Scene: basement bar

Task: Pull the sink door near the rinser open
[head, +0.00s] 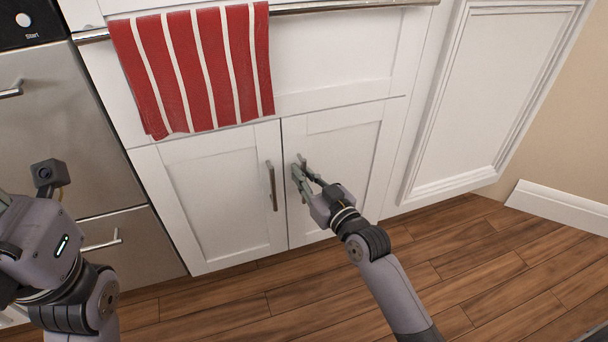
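Below the towel is a white cabinet with two doors, both flush with the front. The left door (215,215) has a vertical metal handle (271,186) near the middle seam. The right door (350,160) has its handle (302,157) just right of that seam, and only its top end shows. My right gripper (301,167) is at this handle, its fingertips close together on either side of it. The gripper hides the rest of the handle. My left gripper (3,203) is at the left edge, mostly out of view, away from the doors. No rinser shows.
A red and white striped towel (195,70) hangs from a metal rail (335,7) above the doors. A steel appliance (60,130) with bar handles stands at left. A white panel (490,90) is at right. The wood floor (480,250) before the doors is clear.

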